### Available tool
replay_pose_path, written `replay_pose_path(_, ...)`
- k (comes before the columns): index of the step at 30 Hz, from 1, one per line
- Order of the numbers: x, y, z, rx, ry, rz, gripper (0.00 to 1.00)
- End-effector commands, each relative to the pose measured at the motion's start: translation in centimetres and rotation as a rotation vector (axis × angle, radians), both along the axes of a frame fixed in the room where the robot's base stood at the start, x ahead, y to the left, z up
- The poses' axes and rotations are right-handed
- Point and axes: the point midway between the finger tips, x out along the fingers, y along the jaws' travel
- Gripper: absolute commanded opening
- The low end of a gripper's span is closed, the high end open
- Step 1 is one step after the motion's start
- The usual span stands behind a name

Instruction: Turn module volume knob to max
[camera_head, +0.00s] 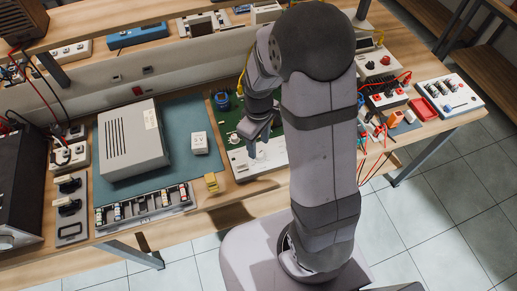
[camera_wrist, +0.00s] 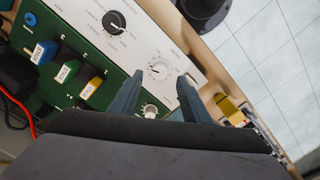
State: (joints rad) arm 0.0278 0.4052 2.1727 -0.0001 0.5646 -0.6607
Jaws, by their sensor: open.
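The module is a green board (camera_wrist: 88,55) with a white panel (camera_wrist: 150,38), and it also shows on the bench in the head view (camera_head: 243,168). On the panel are a large black knob (camera_wrist: 114,22) and a white knob (camera_wrist: 159,70) ringed by scale marks. A small pale knob (camera_wrist: 150,110) sits nearer my gripper. The lettering is too small to show which is the volume knob. My gripper (camera_wrist: 158,80) is open, its fingers either side of the white knob in the wrist view, with nothing held. In the head view my gripper (camera_head: 259,146) is over the panel. Contact cannot be told.
A grey box (camera_head: 132,140) and a small white box (camera_head: 199,143) lie to the left. A yellow piece (camera_head: 211,183) is near the bench's front edge. Wired modules (camera_head: 385,95) crowd the right.

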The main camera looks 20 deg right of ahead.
Motion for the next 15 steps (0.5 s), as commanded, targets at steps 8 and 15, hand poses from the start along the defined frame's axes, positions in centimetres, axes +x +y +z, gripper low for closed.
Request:
replay_pose_path(8,-0.1,0.0,-3.1,0.0,0.003,0.001,0.43)
replay_pose_path(15,0.0,0.0,-4.3,0.0,0.0,0.001,0.43)
